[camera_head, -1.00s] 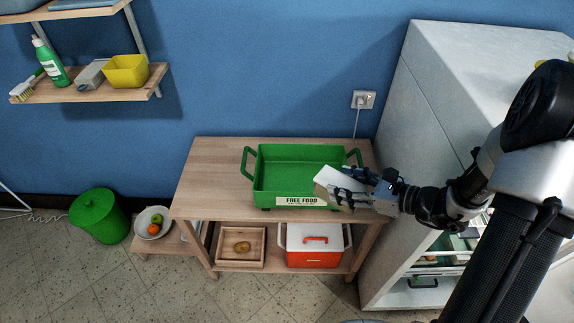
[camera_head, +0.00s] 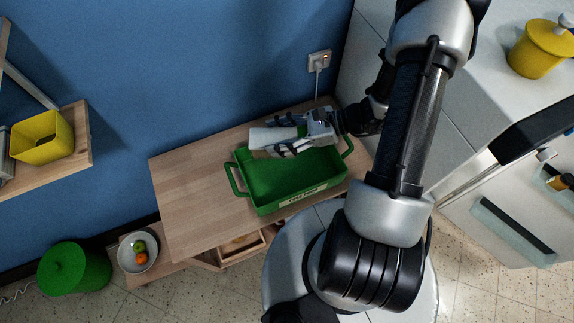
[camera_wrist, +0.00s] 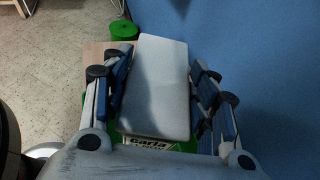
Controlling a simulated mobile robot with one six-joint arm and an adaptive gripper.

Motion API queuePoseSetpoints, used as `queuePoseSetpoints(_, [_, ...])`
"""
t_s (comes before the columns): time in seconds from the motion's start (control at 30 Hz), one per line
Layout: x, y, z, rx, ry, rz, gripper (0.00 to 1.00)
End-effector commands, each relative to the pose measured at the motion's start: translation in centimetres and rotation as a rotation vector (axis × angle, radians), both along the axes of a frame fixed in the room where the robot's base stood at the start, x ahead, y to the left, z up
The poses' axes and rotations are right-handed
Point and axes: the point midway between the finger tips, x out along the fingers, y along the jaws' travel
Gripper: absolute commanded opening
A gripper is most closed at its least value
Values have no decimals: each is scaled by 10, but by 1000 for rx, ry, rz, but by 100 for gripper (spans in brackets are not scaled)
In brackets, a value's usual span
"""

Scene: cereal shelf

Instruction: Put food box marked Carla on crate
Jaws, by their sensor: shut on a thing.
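The food box marked Carla (camera_wrist: 157,85) is a pale box with "carla" lettering on its side, seen in the wrist view. My gripper (camera_head: 277,135) is shut on it, with fingers on either side. In the head view the white box (camera_head: 268,137) is held over the back part of the green crate (camera_head: 262,212). The crate is an open tray with two handles and a front label, standing on the wooden table. I cannot tell whether the box touches the crate. In the wrist view the box hides most of the crate.
The wooden table (camera_head: 190,205) is bare left of the crate. A white cabinet (camera_head: 490,110) stands to the right, with a yellow pot (camera_head: 540,48) on top. A wall socket (camera_head: 319,62) is behind. A fruit bowl (camera_head: 138,252) and green bin (camera_head: 75,268) are at lower left.

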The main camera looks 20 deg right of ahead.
Motion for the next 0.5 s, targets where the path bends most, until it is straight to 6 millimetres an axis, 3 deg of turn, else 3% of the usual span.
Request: queuePoseSetpoints(0.5, [-1, 1, -130, 3, 2, 1, 20])
